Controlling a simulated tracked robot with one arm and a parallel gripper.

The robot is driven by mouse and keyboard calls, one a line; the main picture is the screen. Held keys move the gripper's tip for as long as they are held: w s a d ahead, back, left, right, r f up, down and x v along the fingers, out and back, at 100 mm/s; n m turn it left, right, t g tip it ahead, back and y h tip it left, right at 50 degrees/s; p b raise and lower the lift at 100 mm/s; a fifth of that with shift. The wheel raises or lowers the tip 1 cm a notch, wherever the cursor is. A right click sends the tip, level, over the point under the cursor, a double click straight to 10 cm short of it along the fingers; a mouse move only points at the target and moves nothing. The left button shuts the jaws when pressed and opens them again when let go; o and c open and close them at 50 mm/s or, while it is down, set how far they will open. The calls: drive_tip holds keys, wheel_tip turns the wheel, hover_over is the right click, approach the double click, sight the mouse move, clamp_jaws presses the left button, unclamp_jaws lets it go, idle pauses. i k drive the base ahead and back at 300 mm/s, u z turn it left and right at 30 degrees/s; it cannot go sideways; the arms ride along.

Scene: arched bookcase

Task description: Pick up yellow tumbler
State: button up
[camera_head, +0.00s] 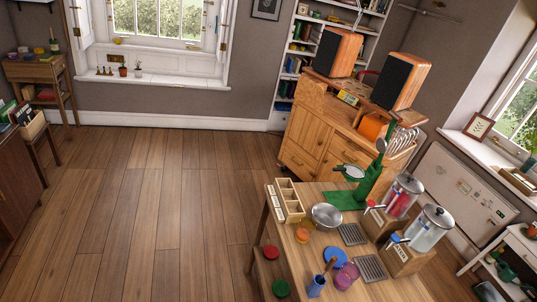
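I cannot pick out a yellow tumbler for certain. A small yellow thing (117,41) sits low in the window at the back left, too small to identify. On the wooden table (382,289) at the lower right, a small orange round thing (302,235) lies below the metal bowl (326,215). A purple-pink cup (346,276) stands near a blue disc (335,257) and a blue holder with utensils (316,287). My gripper is not in view.
Two drink dispensers (401,196) (429,230) and a divided wooden box (289,202) stand on the table. A wooden cabinet (316,135) with two speakers (338,52) (400,80) is behind. The wooden floor (150,205) is clear at centre left. A desk (15,180) is at the left edge.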

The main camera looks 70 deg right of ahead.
sight(307, 226)
drive_tip(key=i, duration=2)
drive_tip(key=z, duration=2.3)
